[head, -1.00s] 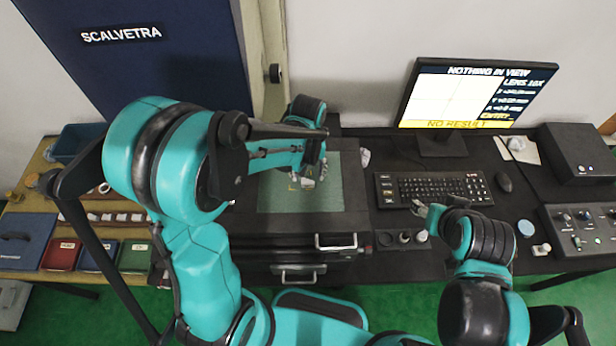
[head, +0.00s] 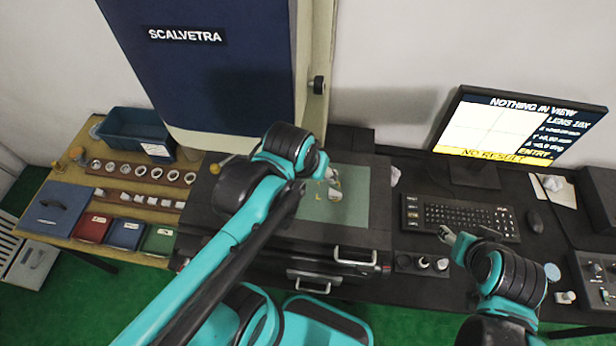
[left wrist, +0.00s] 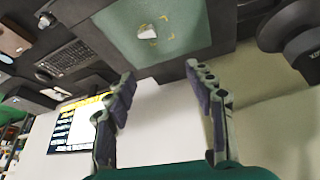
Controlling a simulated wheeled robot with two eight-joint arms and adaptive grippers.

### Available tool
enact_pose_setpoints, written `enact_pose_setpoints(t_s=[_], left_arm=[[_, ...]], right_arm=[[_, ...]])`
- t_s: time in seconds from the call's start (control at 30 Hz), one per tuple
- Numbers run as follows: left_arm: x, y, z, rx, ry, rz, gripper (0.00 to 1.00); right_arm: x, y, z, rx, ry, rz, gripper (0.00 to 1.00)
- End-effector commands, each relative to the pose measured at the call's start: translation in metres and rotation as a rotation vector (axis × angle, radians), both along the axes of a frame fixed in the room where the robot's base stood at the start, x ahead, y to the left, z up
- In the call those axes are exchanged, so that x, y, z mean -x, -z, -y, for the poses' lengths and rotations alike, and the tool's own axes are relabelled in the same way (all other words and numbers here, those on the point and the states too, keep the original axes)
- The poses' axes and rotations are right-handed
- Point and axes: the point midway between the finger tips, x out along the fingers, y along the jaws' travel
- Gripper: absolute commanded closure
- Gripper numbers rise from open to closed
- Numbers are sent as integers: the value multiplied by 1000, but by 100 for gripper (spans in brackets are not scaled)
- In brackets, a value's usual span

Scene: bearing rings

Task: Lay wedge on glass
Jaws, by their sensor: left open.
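A small whitish piece, which looks like the wedge (left wrist: 147,31), lies on the green glass (left wrist: 190,20) among yellow corner marks. In the head view the wedge (head: 334,189) shows on the glass (head: 350,212), just past my left wrist. My left gripper (left wrist: 160,75) is open, with nothing between its fingers, and apart from the wedge. In the head view its fingers are mostly hidden behind my wrist. My right gripper (head: 449,236) hangs near the keyboard's front left; its fingers are too small to read.
A blue machine column (head: 215,75) stands behind the glass. Left are a blue bin (head: 135,130), rows of rings (head: 140,172) and coloured boxes (head: 125,233). Right are a monitor (head: 515,130) reading "NOTHING IN VIEW", a keyboard (head: 460,217), a mouse (head: 535,221) and small round pieces (head: 422,263).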

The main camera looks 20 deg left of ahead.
Motion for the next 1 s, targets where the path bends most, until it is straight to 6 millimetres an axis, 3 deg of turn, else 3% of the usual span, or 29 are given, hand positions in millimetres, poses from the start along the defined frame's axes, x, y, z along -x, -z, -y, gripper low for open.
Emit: enact_pose_setpoints(t_s=[0.2,0.67,0.87,1.0], left_arm=[[24,-3,-9,-42,51,141,46],[27,-2,-11,-52,62,172,46],[27,28,-11,-52,62,171,46],[27,70,-10,-52,62,171,46]], right_arm=[[0,0,0,0,0,0,49],[0,2,0,0,0,0,49],[0,32,0,0,0,0,49],[0,74,0,0,0,0,49]])
